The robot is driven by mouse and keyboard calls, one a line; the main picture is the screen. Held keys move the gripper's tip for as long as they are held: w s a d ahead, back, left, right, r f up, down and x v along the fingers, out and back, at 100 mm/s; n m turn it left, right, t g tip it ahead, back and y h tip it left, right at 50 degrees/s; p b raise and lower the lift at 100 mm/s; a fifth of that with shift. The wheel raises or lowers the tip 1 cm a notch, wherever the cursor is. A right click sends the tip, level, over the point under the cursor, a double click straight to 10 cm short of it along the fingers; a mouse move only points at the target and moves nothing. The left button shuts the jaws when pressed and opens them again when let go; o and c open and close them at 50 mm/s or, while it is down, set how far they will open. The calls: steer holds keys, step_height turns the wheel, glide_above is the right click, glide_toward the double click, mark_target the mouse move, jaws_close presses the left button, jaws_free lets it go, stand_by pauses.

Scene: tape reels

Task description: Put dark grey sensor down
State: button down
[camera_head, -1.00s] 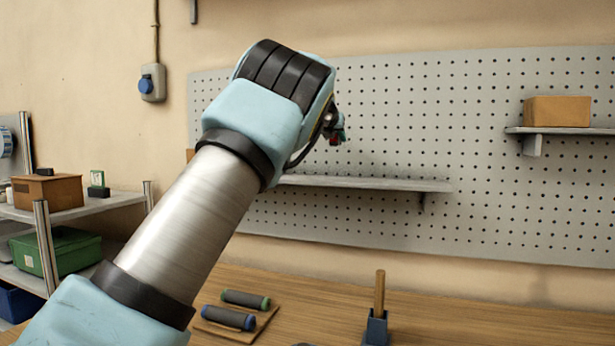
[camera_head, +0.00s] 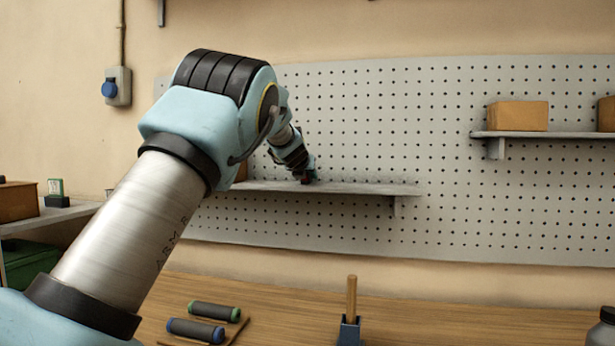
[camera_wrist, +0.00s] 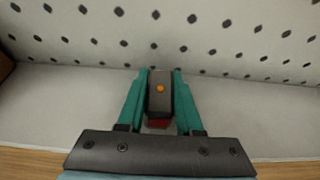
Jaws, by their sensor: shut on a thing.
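The dark grey sensor (camera_wrist: 159,102) is a small dark block with an orange dot on top. It shows between the teal fingers of my gripper (camera_wrist: 159,92) in the wrist view, with a bit of red below it. My gripper is shut on it. In the head view my gripper (camera_head: 307,178) is low over the left pegboard shelf (camera_head: 360,188), and the sensor is hardly visible there. The grey shelf also fills the lower part of the wrist view (camera_wrist: 50,105). I cannot tell whether the sensor touches the shelf.
The perforated board (camera_head: 430,100) stands right behind the shelf. A brown box (camera_wrist: 4,68) is at the shelf's left end. The shelf is clear to the right. A cardboard box (camera_head: 517,116) sits on another shelf. Two rollers (camera_head: 196,330) and a wooden-handled tool (camera_head: 351,300) are on the bench.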

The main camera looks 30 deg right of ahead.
steer(key=c, duration=1)
jaws_free()
steer(key=shift+f, duration=0.15)
steer(key=o, duration=0.4)
